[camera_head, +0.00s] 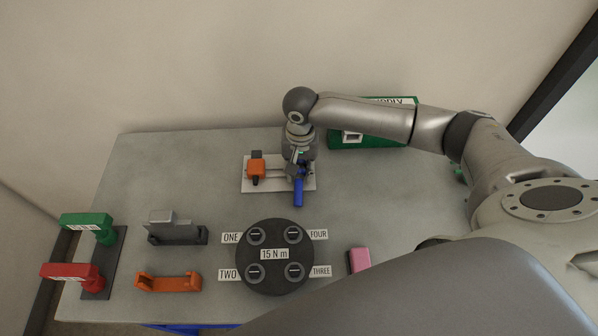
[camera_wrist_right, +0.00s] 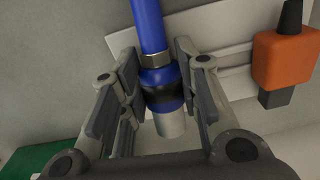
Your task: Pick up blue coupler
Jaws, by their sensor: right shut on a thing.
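The blue coupler (camera_wrist_right: 150,28) is a blue tube with a metal nut, a dark band and a pale end. It lies between the two fingers of my right gripper (camera_wrist_right: 160,92) in the right wrist view. In the head view, the coupler (camera_head: 298,193) points toward the front, under my right gripper (camera_head: 297,170) at the white plate's right part. My right gripper is shut on the coupler. Whether it is clear of the plate cannot be told. My left gripper is not in view.
An orange-and-black clamp (camera_head: 256,168) stands on the white plate (camera_head: 249,186), left of the gripper. A green box (camera_head: 350,139) is behind right. A round dark fixture (camera_head: 273,283), a pink block (camera_head: 359,260), an orange bracket (camera_head: 168,284) and red and green handles lie in front and left.

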